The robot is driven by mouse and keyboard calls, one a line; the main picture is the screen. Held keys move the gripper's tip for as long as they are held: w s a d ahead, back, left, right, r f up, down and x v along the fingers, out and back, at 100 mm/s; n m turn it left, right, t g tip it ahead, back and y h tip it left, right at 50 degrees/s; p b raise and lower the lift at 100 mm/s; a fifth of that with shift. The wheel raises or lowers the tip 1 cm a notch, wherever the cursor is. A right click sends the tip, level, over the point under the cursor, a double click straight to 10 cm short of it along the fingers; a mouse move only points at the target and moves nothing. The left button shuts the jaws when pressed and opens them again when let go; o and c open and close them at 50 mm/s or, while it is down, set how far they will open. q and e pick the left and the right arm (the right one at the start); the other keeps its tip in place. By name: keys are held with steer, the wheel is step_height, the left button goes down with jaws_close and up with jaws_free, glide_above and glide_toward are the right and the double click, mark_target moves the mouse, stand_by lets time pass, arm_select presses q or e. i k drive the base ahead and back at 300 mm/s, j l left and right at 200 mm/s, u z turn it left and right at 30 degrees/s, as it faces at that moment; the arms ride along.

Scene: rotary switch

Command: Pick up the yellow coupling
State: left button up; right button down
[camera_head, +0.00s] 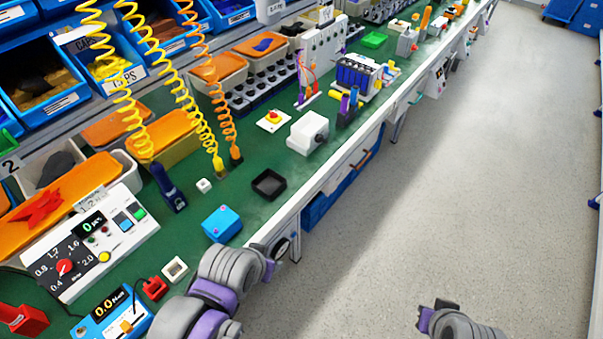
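A yellow coiled hose ends in a yellow fitting (219,168) low over the green bench, left of the white box. It may be the yellow coupling, but I cannot tell for sure. Another small yellow part (335,93) lies farther back, by the purple and dark tools. My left gripper (281,247) is at the bench's front edge, right of a blue box and well short of the fitting. My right gripper (428,316) is over the floor at the bottom, away from the bench. Both grippers' fingers are small and partly hidden, and I see nothing held.
A blue box (222,223), a black tray (268,184) and a white box (307,132) stand along the bench's front. A white control panel (90,245) is at the left. Coiled hoses hang before the parts bins. The grey floor (450,180) at right is clear.

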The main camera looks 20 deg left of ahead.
mark_target(217, 162)
steer(key=u, duration=1.4)
